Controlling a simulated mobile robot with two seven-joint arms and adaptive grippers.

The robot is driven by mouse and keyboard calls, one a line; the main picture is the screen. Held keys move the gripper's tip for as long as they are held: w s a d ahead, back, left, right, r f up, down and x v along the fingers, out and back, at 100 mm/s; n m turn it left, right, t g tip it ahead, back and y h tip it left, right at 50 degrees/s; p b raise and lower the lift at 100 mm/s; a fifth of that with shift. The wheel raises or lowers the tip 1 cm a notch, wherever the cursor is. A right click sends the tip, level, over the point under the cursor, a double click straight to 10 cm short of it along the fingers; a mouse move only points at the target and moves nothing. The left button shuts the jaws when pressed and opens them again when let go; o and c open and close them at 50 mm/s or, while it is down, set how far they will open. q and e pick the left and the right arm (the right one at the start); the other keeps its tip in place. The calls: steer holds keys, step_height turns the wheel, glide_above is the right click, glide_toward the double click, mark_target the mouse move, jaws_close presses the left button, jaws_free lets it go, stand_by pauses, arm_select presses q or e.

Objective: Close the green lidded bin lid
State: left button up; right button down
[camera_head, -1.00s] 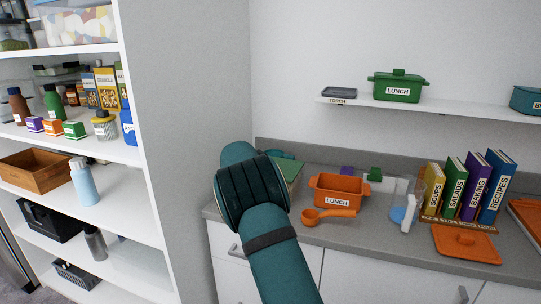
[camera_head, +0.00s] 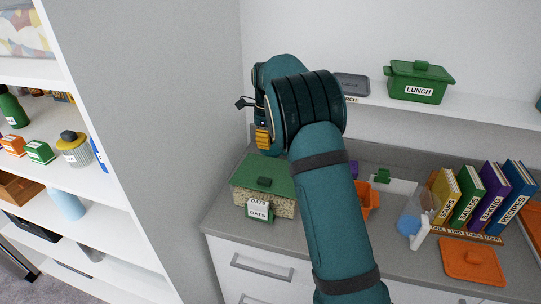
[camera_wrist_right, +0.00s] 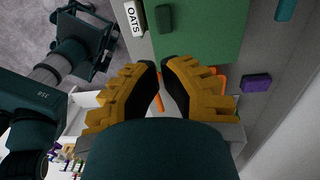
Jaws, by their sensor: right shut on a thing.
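The green lidded bin (camera_head: 281,206) stands on the left end of the counter, with pale contents behind its clear wall and an OATS label at the front. Its green lid (camera_head: 247,173) lies across the top and looks down; any small gap at the back is hidden. In the right wrist view the lid (camera_wrist_right: 205,35) fills the upper middle. My right gripper (camera_head: 263,143) is over the lid's back edge. Its fingers (camera_wrist_right: 160,66) are nearly together, and what is between them cannot be made out. My left gripper is not in view.
A row of books (camera_head: 489,197) and an orange lid (camera_head: 470,262) are at the right. A wall shelf (camera_head: 470,118) holds a green LUNCH pot (camera_head: 418,81). Tall shelving (camera_head: 110,150) stands left.

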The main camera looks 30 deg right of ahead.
mark_target(266, 182)
steer(key=f, duration=1.3)
steer(key=shift+s+a+f, duration=0.3)
steer(key=shift+s+f, duration=0.05)
